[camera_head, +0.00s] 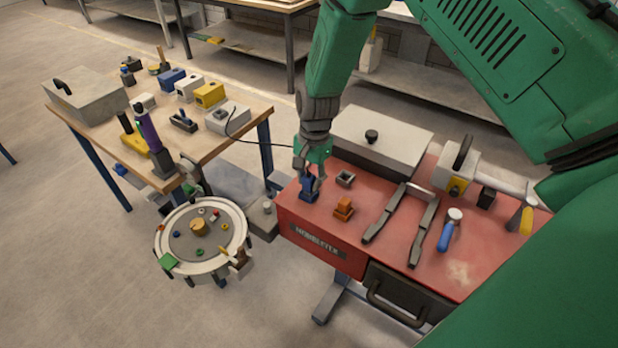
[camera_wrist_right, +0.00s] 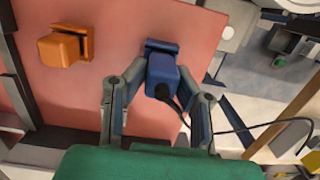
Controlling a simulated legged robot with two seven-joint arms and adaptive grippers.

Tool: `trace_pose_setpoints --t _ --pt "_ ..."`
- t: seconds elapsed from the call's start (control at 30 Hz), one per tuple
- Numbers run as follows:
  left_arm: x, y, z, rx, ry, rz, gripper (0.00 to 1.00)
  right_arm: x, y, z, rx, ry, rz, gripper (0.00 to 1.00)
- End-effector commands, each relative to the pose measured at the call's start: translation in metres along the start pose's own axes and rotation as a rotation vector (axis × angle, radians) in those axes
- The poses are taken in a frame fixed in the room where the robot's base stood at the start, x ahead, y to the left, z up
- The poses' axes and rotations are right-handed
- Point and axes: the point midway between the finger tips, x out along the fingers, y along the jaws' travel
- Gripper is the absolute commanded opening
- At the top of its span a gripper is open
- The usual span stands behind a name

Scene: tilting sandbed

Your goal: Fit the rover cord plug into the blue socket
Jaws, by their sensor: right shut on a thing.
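My right gripper (camera_head: 308,177) reaches down to the left end of the red bench top. In the right wrist view, my right gripper (camera_wrist_right: 162,82) is shut on the blue cord plug (camera_wrist_right: 164,72), one finger on each side. A black cord leaves the plug and runs off to the right. The blue socket (camera_head: 309,192) stands on the red top, directly under the gripper. In the wrist view a dark blue edge of the socket (camera_wrist_right: 160,46) shows just beyond the plug. The plug is lined up over it, but I cannot tell how deep it sits. My left gripper is out of view.
An orange block (camera_head: 343,208) and a grey socket (camera_head: 345,178) stand close by on the red bench (camera_head: 375,210). The cord crosses to a white box (camera_head: 228,118) on the wooden table. A round sandbed (camera_head: 178,262) stands left.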

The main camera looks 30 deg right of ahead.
Motion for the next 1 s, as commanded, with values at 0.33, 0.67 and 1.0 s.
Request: trace_pose_setpoints --t 0.33,0.67,1.0 --pt "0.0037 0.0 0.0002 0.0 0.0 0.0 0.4 0.0094 -0.0001 -0.001 0.0 0.0 0.0 0.0" --pt "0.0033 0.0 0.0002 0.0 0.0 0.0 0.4 0.0089 -0.0001 -0.0009 0.0 0.0 0.0 0.48" --pt "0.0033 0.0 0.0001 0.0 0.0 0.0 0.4 0.0088 0.0 -0.001 0.0 0.0 0.0 0.68"
